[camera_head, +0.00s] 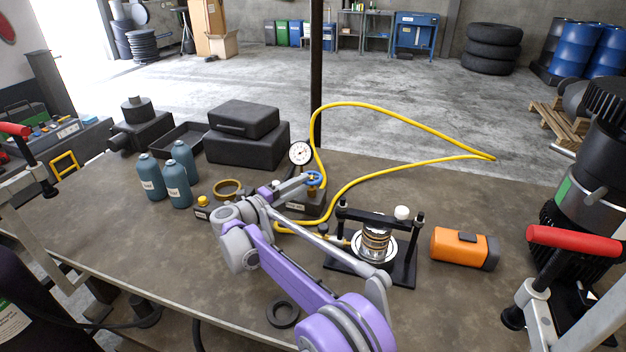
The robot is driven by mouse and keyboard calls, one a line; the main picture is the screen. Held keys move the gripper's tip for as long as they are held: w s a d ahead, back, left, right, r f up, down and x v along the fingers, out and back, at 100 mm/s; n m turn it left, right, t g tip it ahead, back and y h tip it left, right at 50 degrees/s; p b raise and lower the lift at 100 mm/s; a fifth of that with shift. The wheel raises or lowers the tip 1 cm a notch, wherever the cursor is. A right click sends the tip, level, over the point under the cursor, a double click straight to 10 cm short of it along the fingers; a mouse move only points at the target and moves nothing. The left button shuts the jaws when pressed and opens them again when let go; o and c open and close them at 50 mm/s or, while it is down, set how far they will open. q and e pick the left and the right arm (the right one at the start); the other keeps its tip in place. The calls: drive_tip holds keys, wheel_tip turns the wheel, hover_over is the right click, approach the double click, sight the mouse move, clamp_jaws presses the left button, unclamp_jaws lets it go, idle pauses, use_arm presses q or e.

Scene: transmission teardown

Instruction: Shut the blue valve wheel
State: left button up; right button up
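The blue valve wheel (315,178) sits on a small brass valve on a dark block (300,204) near the middle of the table. A white round gauge (300,153) stands just behind it. My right arm, purple and grey, comes in from the bottom of the picture. Its wrist bends so that my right gripper (303,184) points right, at the left side of the wheel. The fingertips overlap the wheel's edge in the picture. Whether they touch or grip it cannot be told at this size. My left gripper is not in view.
A yellow hose (404,117) loops behind and right of the valve. Teal bottles (178,193), a brass ring (228,188) and black cases (247,147) stand left.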

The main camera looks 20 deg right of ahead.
sight(312, 179)
drive_tip(key=shift+v, duration=1.7)
drive_tip(key=o, duration=0.3)
drive_tip(key=shift+o, duration=1.4)
drive_tip(key=shift+d+t, duration=0.2)
drive_tip(key=shift+t, duration=0.1)
drive_tip(key=o, duration=0.5)
drive_tip(key=shift+s+d+r+m+t+y+b, duration=0.1)
drive_tip(key=shift+d+m+t+y+b, duration=0.1)
drive_tip(key=shift+m+t+y+b, duration=0.3)
drive_tip(key=shift+d+r+m+t+y+b, duration=0.1)
drive_tip(key=shift+d+m+t+b, duration=0.15)
drive_tip(key=shift+m, duration=0.45)
drive_tip(key=shift+c, duration=0.2)
drive_tip(key=shift+o, duration=0.5)
drive_tip(key=shift+s+d+m+t+y, duration=0.25)
drive_tip(key=shift+m+t+y, duration=0.15)
drive_tip(key=shift+m+t, duration=0.35)
drive_tip(key=s+m+t+y+b, duration=0.2)
drive_tip(key=s+m+t+y, duration=0.25)
drive_tip(key=m, duration=0.25)
drive_tip(key=shift+g+y, duration=0.25)
drive_tip(key=shift+y, duration=0.1)
drive_tip(key=x, duration=0.7)
drive_tip(key=f+x, duration=0.1)
drive_tip(key=x, duration=0.2)
drive_tip(key=shift+w+d, duration=0.25)
drive_tip(key=shift+d, duration=0.05)
